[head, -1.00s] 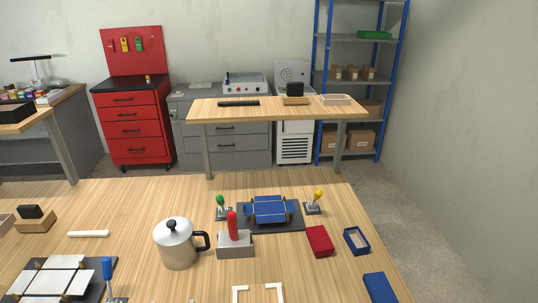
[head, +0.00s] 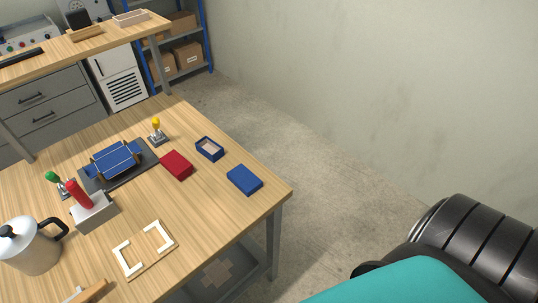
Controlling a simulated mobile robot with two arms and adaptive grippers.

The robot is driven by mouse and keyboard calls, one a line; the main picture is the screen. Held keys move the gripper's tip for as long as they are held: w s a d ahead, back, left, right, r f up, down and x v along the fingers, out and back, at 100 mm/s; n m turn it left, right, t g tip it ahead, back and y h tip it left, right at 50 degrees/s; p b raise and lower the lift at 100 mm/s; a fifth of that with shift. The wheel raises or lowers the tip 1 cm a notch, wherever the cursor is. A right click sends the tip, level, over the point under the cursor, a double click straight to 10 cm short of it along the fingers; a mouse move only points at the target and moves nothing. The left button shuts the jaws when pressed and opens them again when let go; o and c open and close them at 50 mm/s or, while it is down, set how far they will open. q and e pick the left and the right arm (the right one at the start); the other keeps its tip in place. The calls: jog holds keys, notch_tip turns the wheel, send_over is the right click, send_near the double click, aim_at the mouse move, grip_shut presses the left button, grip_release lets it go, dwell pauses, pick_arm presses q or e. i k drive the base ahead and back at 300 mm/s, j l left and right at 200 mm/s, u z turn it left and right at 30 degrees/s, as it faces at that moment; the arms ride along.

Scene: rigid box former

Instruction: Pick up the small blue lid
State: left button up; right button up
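A small solid blue box-like piece (head: 245,180), which looks like the blue lid, lies flat near the right corner of the wooden table in the head view. An open blue box (head: 209,149) with a pale inside sits just behind it, apart from it. A closed-looking red box (head: 176,165) lies to the left. Neither gripper shows in the head view. A teal and black part of my own arm fills the lower right corner, well to the right of the table.
The wooden table (head: 190,214) also bears a box former (head: 116,160), a red-handled block (head: 92,212), a metal pot (head: 33,250) and a white-cornered frame (head: 145,249). Green and yellow knobs stand beside the former. Open floor (head: 320,200) lies right of the table.

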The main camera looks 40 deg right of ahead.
aim_at(240, 176)
jog(key=z, duration=0.85)
